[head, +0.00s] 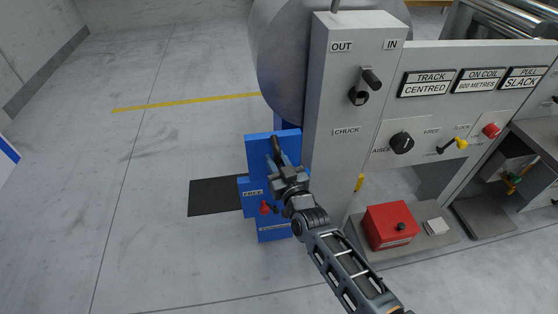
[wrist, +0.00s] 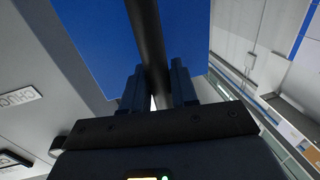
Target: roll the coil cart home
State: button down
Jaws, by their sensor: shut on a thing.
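The blue coil cart (head: 258,147) stands at the left of the grey machine post. A large grey coil (head: 283,60) sits above and behind it, partly hidden by the post; I cannot tell whether it rests on the cart. My gripper (head: 279,168) is shut on the cart's black handle (wrist: 146,35), with the fingers (wrist: 157,88) on either side of the bar in the wrist view. Low on the cart are a plate marked FREE (head: 252,193) and a small red lever (head: 265,208).
The machine's post (head: 345,110) carries a black OUT/IN lever (head: 369,82) close to the cart's right. A dark floor plate (head: 213,197) lies left of the cart. A yellow floor line (head: 185,102) runs behind. A red box (head: 390,226) stands right of my arm. The left floor is clear.

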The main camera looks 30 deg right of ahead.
jog(key=shift+d, duration=0.35)
jog(key=c, duration=1)
grip_release()
jog(key=shift+s, duration=0.1)
jog(key=shift+s+a, duration=0.15)
jog(key=shift+s, duration=0.25)
jog(key=shift+s+a+p, duration=0.15)
jog(key=shift+s+p, duration=0.2)
jog(key=shift+s, duration=1.4)
jog(key=shift+s+a+p, duration=0.15)
jog(key=shift+s+p, duration=0.15)
jog(key=shift+s, duration=1.4)
